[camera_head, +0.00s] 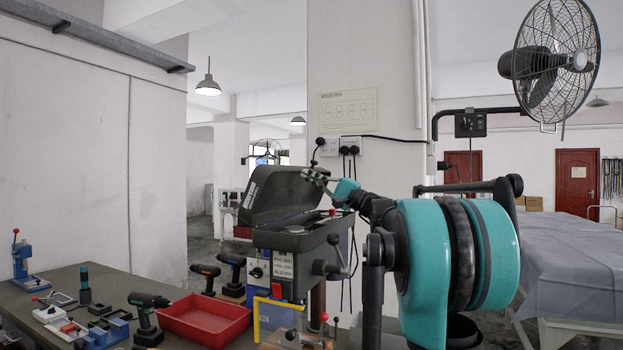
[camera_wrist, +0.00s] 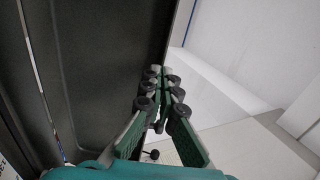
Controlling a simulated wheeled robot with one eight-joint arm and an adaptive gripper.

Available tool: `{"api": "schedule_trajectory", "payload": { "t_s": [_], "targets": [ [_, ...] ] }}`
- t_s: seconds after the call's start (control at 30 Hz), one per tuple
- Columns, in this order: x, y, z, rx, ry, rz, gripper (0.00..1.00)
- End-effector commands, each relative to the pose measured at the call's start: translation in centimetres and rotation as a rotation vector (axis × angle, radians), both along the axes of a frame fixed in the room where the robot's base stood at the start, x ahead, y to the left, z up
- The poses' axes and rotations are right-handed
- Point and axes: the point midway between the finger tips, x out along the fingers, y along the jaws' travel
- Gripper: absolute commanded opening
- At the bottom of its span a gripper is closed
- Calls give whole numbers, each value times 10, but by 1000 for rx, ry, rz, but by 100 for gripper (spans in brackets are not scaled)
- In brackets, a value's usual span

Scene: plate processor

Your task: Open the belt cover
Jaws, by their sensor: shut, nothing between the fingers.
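The belt cover (camera_head: 283,194) is a dark grey lid on top of the drill press (camera_head: 290,238). It stands raised and tilted, with a gap between it and the press body. My gripper (camera_head: 308,174) is at the upper right edge of the cover, with its fingers shut and empty. In the wrist view my gripper (camera_wrist: 163,72) has its fingertips together. The dark cover (camera_wrist: 105,75) fills the left of that view, beside the fingers. I cannot tell whether they touch it.
A red tray (camera_head: 205,320), a green drill (camera_head: 147,315) and other tools lie on the workbench (camera_head: 100,275) to the left. A yellow guard (camera_head: 276,318) is on the press front. A wall pillar (camera_head: 375,100) stands behind, and a wall fan (camera_head: 550,62) hangs at the right.

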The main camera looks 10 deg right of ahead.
Motion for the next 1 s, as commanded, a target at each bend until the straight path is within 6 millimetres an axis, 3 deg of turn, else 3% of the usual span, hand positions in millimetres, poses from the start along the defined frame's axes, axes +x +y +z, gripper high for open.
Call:
{"api": "schedule_trajectory", "payload": {
  "t_s": [0.23, 0.7, 1.0],
  "targets": [
    [6, 9, 8, -62, 41, 0, 0],
    [34, 52, 26, -267, 178, 2, 0],
    [36, 54, 27, -265, 177, 0, 0]
  ]
}}
